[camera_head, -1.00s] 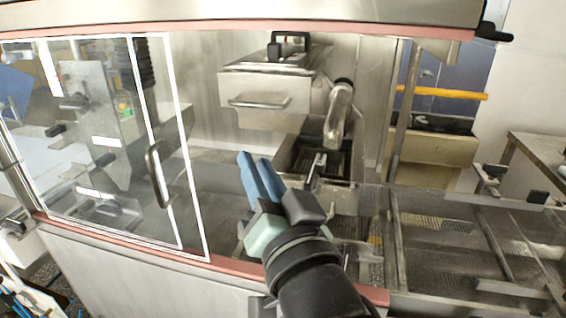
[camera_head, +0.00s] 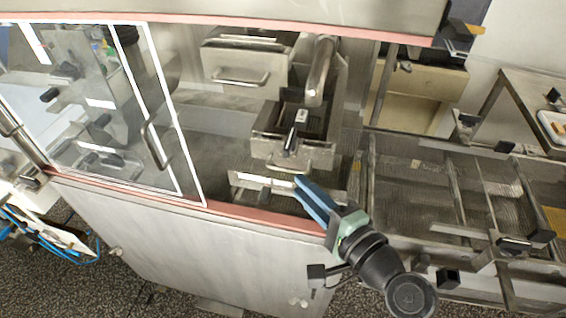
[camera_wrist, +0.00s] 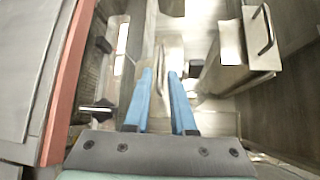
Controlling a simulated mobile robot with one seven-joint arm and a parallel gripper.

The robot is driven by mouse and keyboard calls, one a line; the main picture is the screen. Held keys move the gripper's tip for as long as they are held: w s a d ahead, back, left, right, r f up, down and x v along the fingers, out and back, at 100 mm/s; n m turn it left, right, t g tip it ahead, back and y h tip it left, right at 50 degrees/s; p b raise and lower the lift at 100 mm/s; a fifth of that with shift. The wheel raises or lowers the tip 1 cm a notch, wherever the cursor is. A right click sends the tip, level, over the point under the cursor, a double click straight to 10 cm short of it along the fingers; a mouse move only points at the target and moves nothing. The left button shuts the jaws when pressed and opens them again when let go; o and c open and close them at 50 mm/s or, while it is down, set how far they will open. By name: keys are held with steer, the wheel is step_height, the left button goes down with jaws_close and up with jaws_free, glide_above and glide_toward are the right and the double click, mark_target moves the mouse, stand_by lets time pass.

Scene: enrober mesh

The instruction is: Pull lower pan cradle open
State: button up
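The lower pan cradle is a steel box (camera_head: 272,148) with a bar handle (camera_head: 290,167) on its front, inside the machine below an upper steel box (camera_head: 243,62). My gripper (camera_head: 303,185) has blue fingers and is just in front of and below the handle in the head view. In the wrist view my gripper (camera_wrist: 160,74) shows its two fingers apart with a gap between them, pointing toward the steel front.
A glass door (camera_head: 95,110) with its own handle (camera_head: 154,145) stands to the left. A reddish sill (camera_head: 235,213) runs below the opening. A mesh conveyor (camera_head: 430,195) with metal bars lies to the right. The upper box's handle (camera_wrist: 262,30) shows at the wrist view's upper right.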

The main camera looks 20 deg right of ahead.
mark_target(283, 168)
steer(key=p+x, duration=0.1)
steer(key=x, duration=0.6)
steer(key=shift+w, duration=0.35)
jaws_close()
stand_by(1.0)
